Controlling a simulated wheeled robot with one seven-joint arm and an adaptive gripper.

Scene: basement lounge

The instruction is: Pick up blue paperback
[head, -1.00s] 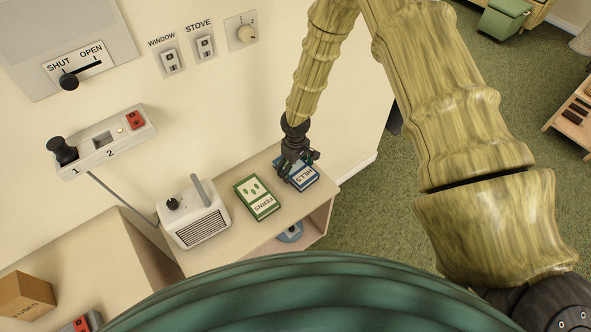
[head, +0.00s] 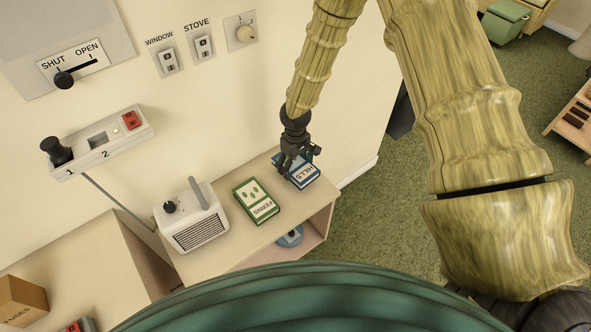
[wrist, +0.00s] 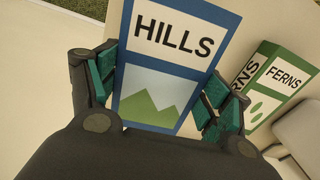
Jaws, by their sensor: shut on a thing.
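The blue paperback, marked HILLS (head: 305,175), is at the right end of the shelf top in the head view. In the wrist view its cover (wrist: 172,75) shows a blue border and green hills, and it lies between my finger pads. My gripper (head: 293,160) is over the book's back part and shut on it, with teal pads at both sides in the wrist view (wrist: 160,95). Part of the book is hidden by the gripper. I cannot tell whether the book is clear of the shelf top.
A green book marked FERNS (head: 256,201) lies just left of the blue one. A white radio (head: 192,220) with a raised handle stands farther left. The low shelf (head: 237,252) meets the wall, and a blue round thing (head: 290,236) sits inside it. Green carpet (head: 375,215) is open to the right.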

